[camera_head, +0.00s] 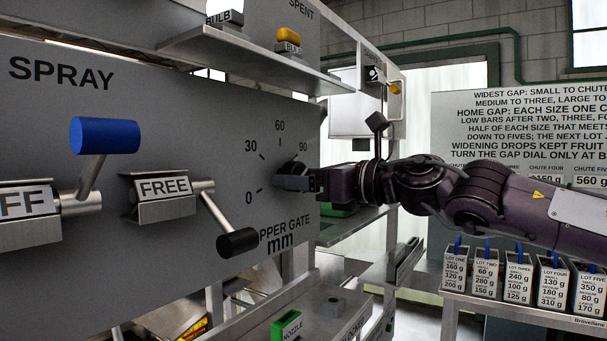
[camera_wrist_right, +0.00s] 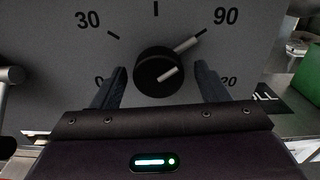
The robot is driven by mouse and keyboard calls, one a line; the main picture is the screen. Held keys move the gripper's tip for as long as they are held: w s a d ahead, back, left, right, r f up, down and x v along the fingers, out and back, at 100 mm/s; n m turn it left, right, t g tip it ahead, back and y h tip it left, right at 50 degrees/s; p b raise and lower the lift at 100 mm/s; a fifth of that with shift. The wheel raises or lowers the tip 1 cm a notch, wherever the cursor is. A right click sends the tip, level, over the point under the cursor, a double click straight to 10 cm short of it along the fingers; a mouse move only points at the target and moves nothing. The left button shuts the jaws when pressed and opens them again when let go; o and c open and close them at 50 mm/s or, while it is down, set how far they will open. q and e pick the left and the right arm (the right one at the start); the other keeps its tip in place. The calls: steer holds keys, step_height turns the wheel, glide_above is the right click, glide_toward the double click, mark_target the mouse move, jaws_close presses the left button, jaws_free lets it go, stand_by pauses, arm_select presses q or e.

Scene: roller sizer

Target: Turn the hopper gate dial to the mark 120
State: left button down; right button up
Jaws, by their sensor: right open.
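The hopper gate dial (camera_wrist_right: 158,72) is a round black knob on a grey panel, seen in the right wrist view. Its pale pointer points up and right, at the 90 mark. The scale reads 0, 30 and 90 there; the 120 label (camera_wrist_right: 229,81) is partly hidden by the right-hand finger. My right gripper (camera_wrist_right: 160,69) is open, with one finger on each side of the dial; I cannot tell whether they touch it. In the head view my right gripper (camera_head: 292,180) reaches the panel from the right and covers most of the dial. My left gripper is not in view.
On the same panel (camera_head: 110,250), a blue-handled SPRAY lever (camera_head: 104,135) and a black-ended lever by the FREE plate (camera_head: 236,242) stick out left of the dial. A shelf (camera_head: 240,62) juts out above. Labelled lot boxes (camera_head: 518,272) stand on a table at the right.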

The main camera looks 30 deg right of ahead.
steer(key=shift+a, duration=0.1)
steer(key=c, duration=1)
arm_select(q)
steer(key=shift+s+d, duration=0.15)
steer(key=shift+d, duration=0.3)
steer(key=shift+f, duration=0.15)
arm_select(e)
steer(key=shift+m, duration=0.4)
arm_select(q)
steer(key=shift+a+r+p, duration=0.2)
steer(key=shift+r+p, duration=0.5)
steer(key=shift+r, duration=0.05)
arm_select(e)
steer(key=shift+r+m, duration=0.1)
steer(key=shift+m, duration=5)
